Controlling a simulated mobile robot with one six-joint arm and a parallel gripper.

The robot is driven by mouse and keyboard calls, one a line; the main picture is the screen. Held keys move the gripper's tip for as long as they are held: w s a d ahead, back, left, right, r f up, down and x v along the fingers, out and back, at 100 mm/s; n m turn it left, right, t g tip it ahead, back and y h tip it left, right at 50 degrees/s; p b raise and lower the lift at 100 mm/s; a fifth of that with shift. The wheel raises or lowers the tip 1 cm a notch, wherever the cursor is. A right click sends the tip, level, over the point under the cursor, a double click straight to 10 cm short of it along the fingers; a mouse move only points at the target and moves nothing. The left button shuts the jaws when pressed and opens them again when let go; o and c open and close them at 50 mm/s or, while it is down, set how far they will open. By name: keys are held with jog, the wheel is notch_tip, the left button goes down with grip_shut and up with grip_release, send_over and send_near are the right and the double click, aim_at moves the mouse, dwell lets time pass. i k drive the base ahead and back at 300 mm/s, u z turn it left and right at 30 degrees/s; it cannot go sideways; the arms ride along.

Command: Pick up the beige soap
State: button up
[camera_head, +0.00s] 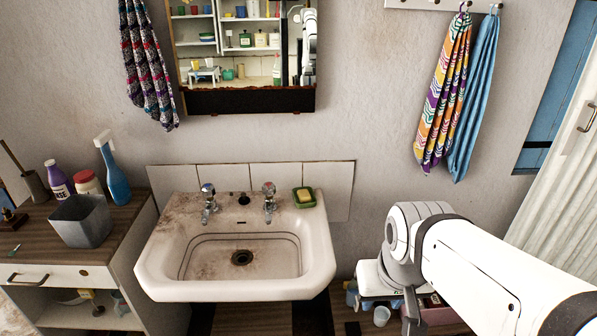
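The beige soap (304,194) lies in a small green soap dish (305,204). The dish sits on the back right ledge of the white sink (322,262), to the right of the right tap. My white arm reaches in from the lower right. My gripper (411,312) seems to be the dark grey part below the arm's end, to the right of and lower in the picture than the soap, well apart from it. Its fingers are not clear, so I cannot tell whether it is open.
Two taps (269,202) stand on the stained sink's back ledge. A wooden-topped cabinet at left holds a grey bin (80,221), a blue spray bottle (114,173) and a purple bottle (58,180). Towels and a mirror (247,99) hang above. The basin is empty.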

aim_at(304, 196)
jog(key=z, duration=0.05)
jog(key=i, duration=1)
jog(key=u, duration=0.1)
